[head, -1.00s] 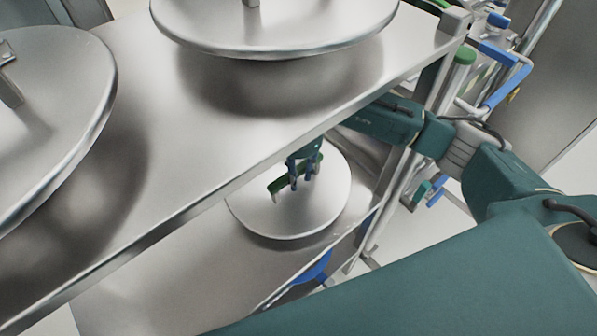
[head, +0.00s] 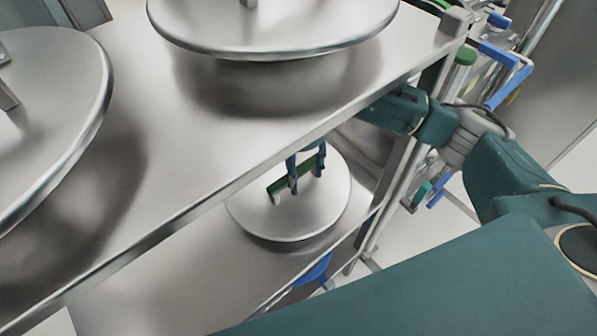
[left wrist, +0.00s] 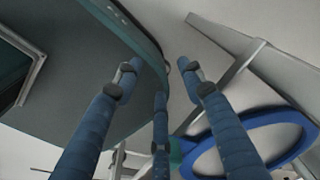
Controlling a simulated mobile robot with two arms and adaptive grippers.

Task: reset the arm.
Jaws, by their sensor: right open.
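My right arm reaches under the upper metal shelf (head: 190,125) in the head view. My right gripper (head: 305,180) hangs below the shelf's front edge, its blue fingers apart. They are beside a green bar with a pale end (head: 277,190), over a round metal lid (head: 285,220) on the lower level. I cannot tell whether fingers and bar touch. The gripper's upper part is hidden by the shelf. My left gripper (left wrist: 160,85) shows only in the left wrist view, its blue fingers spread with nothing between them.
Two large round metal lids with handles stand on the upper shelf, one at the back (head: 270,25) and one at left (head: 50,110). A rack with blue and green parts (head: 505,75) stands at right. A blue ring (left wrist: 255,140) lies right of my left fingers.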

